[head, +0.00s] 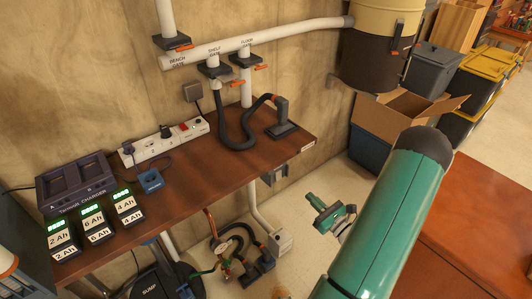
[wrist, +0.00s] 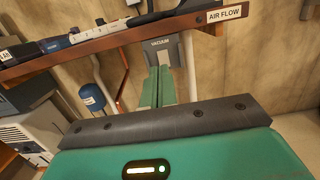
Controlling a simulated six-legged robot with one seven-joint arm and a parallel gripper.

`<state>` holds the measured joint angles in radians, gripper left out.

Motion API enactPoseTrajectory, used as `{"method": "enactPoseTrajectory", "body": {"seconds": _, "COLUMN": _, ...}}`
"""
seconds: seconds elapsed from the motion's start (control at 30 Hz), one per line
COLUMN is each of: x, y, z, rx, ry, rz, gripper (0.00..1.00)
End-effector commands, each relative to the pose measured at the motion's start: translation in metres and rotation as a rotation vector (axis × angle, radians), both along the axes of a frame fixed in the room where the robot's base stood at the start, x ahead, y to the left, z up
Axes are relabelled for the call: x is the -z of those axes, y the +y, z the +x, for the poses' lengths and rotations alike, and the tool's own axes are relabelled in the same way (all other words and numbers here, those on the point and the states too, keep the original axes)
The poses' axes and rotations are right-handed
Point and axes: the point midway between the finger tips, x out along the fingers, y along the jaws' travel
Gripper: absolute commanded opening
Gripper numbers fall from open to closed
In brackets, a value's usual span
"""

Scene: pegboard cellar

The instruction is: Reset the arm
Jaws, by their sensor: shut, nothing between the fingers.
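My gripper (wrist: 157,88) shows in the wrist view as two green fingers lying side by side, shut and empty. In the head view my gripper (head: 314,200) is low, beyond my large green arm link, over the pale floor and right of the wooden bench (head: 185,192). Its wrist end is partly hidden behind that link. In the wrist view the fingers point toward a grey fitting marked VACUUM (wrist: 160,48) under the bench edge. I cannot tell whether they touch it.
The bench holds a charger (head: 75,185), several battery packs, a power strip (head: 165,145) and a black hose (head: 235,135). Pipes and a gauge stand below it. An open cardboard box (head: 395,112) and bins (head: 435,68) are at the back right. A reddish-brown surface (head: 480,215) lies right.

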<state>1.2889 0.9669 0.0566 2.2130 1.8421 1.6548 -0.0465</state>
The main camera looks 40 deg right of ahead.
Motion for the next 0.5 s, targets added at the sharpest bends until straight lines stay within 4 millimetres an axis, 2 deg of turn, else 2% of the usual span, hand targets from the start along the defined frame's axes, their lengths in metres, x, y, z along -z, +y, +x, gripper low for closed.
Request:
{"method": "enactPoseTrajectory", "body": {"seconds": 0.27, "x": -0.006, "y": 0.006, "z": 0.005, "rx": -0.032, "ry": 0.001, "rz": -0.016, "gripper": 0.00}}
{"method": "enactPoseTrajectory", "body": {"seconds": 0.37, "x": -0.023, "y": 0.025, "z": 0.019, "rx": -0.130, "ry": 0.011, "rz": -0.065, "gripper": 0.00}}
{"method": "enactPoseTrajectory", "body": {"seconds": 0.47, "x": -0.050, "y": 0.060, "z": 0.037, "rx": -0.294, "ry": 0.028, "rz": -0.154, "gripper": 0.00}}
{"method": "enactPoseTrajectory", "body": {"seconds": 0.5, "x": -0.061, "y": 0.077, "z": 0.044, "rx": -0.369, "ry": 0.036, "rz": -0.197, "gripper": 0.00}}
